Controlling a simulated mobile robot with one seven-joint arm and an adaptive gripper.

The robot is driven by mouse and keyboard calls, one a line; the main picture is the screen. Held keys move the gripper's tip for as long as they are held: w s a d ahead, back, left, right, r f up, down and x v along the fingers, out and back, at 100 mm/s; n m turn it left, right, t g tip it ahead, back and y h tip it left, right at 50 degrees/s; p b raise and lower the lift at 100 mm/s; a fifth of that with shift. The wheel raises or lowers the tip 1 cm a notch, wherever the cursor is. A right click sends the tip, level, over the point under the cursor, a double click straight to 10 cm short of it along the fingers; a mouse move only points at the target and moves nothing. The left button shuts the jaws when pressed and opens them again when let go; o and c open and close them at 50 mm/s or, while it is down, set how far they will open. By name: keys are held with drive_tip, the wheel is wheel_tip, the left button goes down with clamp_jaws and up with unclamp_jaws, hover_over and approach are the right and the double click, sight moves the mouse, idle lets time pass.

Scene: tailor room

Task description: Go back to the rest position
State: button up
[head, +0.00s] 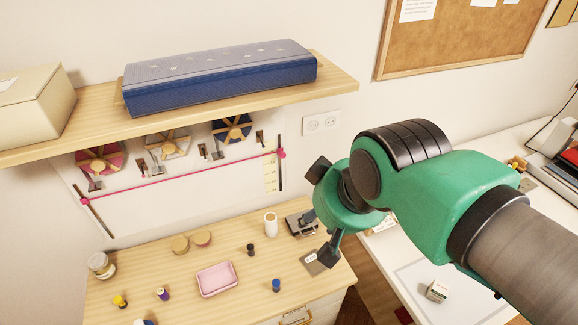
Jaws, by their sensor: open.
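My gripper (322,212) is at the end of my green arm, right of the picture's middle. Its two dark fingertips are spread apart, one up near the wall and one down over the right end of the wooden table (235,290). Nothing shows between the fingers. The gripper appears raised above the table, apart from the things on it. Part of its palm is hidden behind the green wrist.
A wooden shelf (340,84) with a blue case (220,80) and a beige box (32,103) hangs above the table. A pink tray (217,279), a white spool (270,224) and several small items stand on the table. A white table (408,252) holds a small box (437,291).

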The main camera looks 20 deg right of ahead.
wheel_tip(320, 180, down, 4)
drive_tip(key=b, duration=0.4)
drive_tip(key=shift+f, duration=0.1)
